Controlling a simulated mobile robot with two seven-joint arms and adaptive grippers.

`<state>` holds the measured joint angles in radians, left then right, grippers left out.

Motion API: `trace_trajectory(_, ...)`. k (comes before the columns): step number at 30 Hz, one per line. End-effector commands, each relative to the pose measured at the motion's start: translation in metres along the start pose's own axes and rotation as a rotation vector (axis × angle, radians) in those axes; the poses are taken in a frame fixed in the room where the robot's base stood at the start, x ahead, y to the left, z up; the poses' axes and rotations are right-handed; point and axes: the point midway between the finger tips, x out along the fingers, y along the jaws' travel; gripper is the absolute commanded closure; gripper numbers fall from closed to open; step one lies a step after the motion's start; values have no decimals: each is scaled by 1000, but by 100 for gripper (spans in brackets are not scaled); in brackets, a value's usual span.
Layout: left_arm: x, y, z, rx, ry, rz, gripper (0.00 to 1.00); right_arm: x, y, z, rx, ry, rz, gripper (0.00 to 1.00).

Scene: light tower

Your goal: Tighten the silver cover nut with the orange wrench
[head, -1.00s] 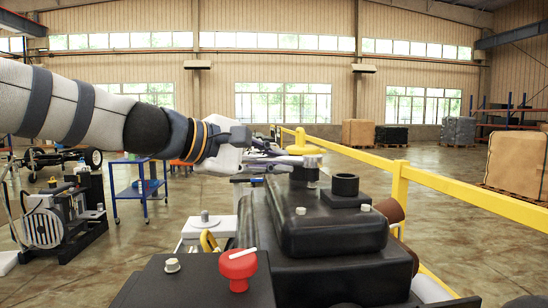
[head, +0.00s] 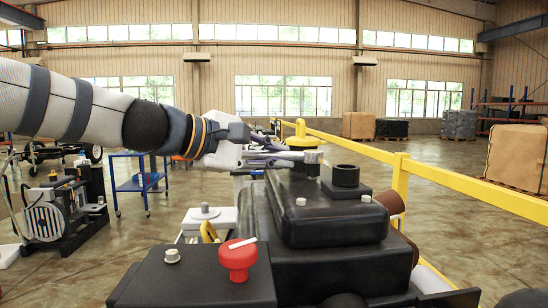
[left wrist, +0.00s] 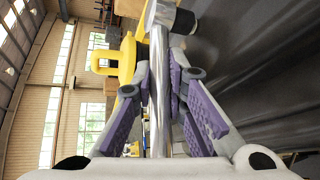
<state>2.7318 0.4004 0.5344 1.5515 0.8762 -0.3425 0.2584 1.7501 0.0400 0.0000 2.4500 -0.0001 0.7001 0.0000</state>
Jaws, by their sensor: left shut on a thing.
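My left gripper (head: 265,160) is shut around the bright metal shaft of a wrench (head: 287,158). In the left wrist view, its purple-padded fingers (left wrist: 160,85) close on both sides of the wrench shaft (left wrist: 160,95). The shaft ends in a silver cylindrical head (left wrist: 162,14) beside a short dark cylinder (left wrist: 185,22). In the head view, the silver head (head: 313,157) sits over a dark post on the black stepped housing (head: 335,230). I cannot tell the cover nut apart from this head. No orange shows on the wrench. My right gripper is not in view.
A red knob (head: 238,259) is on the near black box. A yellow railing (head: 450,178) runs along the right. A yellow capped part (head: 300,134) rises behind the wrench.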

Motion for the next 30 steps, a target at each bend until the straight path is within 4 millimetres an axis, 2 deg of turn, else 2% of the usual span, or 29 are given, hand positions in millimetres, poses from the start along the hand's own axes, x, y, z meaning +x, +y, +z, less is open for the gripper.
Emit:
trace_trajectory(5,6,-3,-8,14,-63,-21,100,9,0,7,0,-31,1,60)
trace_trajectory(17,6,-2,-7,26,-90,-30,100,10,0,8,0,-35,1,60)
trace_trajectory(30,12,-1,-13,58,-199,-61,100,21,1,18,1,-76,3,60)
